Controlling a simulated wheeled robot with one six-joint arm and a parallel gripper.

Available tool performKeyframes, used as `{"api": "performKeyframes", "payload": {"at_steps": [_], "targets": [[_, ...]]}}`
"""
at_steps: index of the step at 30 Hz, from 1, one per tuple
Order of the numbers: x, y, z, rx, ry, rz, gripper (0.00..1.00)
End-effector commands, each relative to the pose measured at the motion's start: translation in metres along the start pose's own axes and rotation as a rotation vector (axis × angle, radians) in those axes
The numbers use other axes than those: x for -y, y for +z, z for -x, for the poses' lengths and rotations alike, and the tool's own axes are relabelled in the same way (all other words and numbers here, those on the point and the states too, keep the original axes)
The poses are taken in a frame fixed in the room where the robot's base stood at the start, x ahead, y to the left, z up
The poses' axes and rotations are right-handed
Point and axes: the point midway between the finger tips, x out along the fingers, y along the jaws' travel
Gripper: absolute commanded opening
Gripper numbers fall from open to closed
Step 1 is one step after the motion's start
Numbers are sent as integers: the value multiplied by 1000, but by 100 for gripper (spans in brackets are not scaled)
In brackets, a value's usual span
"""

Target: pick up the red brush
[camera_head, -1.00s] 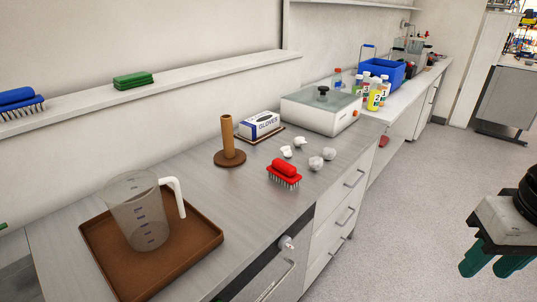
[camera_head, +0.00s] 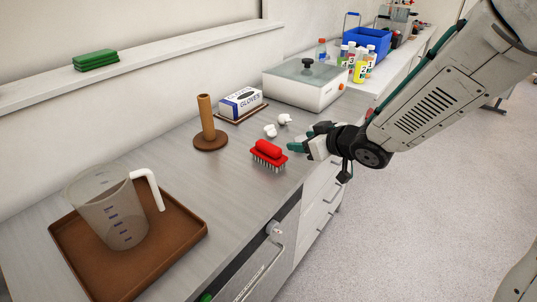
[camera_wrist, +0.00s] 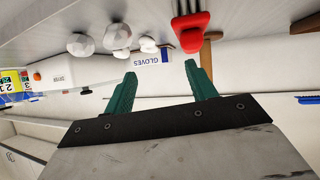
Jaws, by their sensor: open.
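The red brush (camera_head: 268,154) stands bristles down on the grey counter (camera_head: 215,185), right of a brown post on a round base. My gripper (camera_head: 293,147) is just right of the brush, its green fingers pointing left towards it, and looks close to it; whether they touch is not clear. In the wrist view the green fingers of my gripper (camera_wrist: 157,72) are spread apart with nothing between them. The red brush (camera_wrist: 190,28) shows there at the top, beyond the tip of the right finger.
A glove box (camera_head: 241,103), white crumpled lumps (camera_head: 271,131) and a lidded device (camera_head: 305,84) stand behind the brush. A clear jug (camera_head: 122,215) sits in a brown tray (camera_head: 175,240) at front left. The brown post (camera_head: 207,118) is close to the brush's left.

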Motion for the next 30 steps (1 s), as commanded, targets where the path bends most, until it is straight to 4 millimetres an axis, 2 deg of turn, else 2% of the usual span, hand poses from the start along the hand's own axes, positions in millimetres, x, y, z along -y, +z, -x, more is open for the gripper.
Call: {"api": "performKeyframes", "payload": {"at_steps": [3,7,17,24,30], "targets": [[23,3,-16,-63,-108,-4,56],[36,2,-23,-98,-162,-8,56],[45,-2,-58,-104,-170,-9,56],[53,-4,-91,-104,-168,-8,56],[53,-5,-98,-104,-166,-9,56]]}}
